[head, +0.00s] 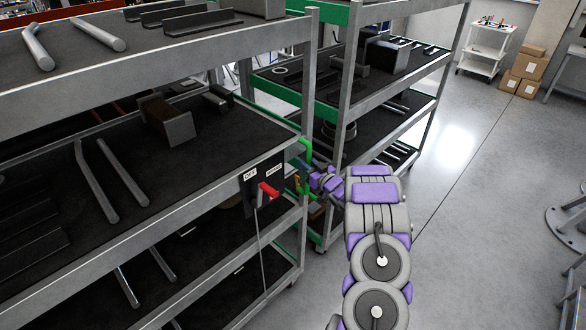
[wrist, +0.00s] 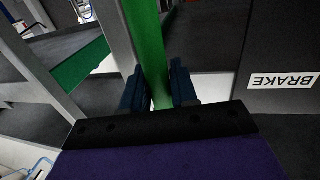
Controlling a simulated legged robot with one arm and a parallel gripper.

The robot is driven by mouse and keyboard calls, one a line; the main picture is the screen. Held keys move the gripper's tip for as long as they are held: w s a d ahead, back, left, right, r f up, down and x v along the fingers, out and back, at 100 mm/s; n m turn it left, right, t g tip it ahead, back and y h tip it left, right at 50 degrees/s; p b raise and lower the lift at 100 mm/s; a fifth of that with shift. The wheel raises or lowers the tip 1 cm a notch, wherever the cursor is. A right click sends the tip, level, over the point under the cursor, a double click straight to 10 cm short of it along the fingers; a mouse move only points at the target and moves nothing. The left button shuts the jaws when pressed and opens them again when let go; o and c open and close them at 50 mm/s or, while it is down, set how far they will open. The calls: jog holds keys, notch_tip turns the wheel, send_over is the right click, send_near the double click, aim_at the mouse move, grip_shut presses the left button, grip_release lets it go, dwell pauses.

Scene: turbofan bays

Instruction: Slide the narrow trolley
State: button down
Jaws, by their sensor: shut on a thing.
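My gripper (head: 304,181) is shut on a green upright handle (head: 306,150) at the end of the near grey shelf trolley (head: 235,188). In the wrist view, the dark fingers of my gripper (wrist: 160,92) stand on both sides of the green handle (wrist: 146,40). A dark panel (head: 264,186) beside the handle carries a red lever (head: 268,191) and two white labels. The label in the wrist view reads BRAKE (wrist: 283,80). I cannot tell for certain which of the two shelf units is the narrow trolley.
A second grey shelf unit with green edges (head: 316,112) stands just behind, close to the near one. Metal rods (head: 123,172) and dark blocks lie on the shelves. Open grey floor (head: 455,215) is at the right. A white cart (head: 487,48) and cardboard boxes (head: 530,66) stand far back.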

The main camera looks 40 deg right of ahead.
jog(key=shift+s+d, duration=0.35)
jog(key=shift+d, duration=0.45)
jog(key=shift+w+a, duration=0.15)
jog(key=shift+a, duration=0.25)
jog(key=shift+f, duration=0.1)
jog(key=c, duration=1)
grip_release()
jog(key=shift+s+d, duration=0.15)
jog(key=shift+s, duration=0.1)
jog(key=shift+w+a, duration=0.15)
jog(key=shift+a, duration=0.1)
jog(key=s, duration=0.5)
jog(key=s+a+p, duration=0.1)
jog(key=s, duration=0.5)
jog(key=s+a+p, duration=0.1)
jog(key=s, duration=0.5)
jog(key=shift+s+f, duration=0.1)
jog(key=shift+s, duration=0.05)
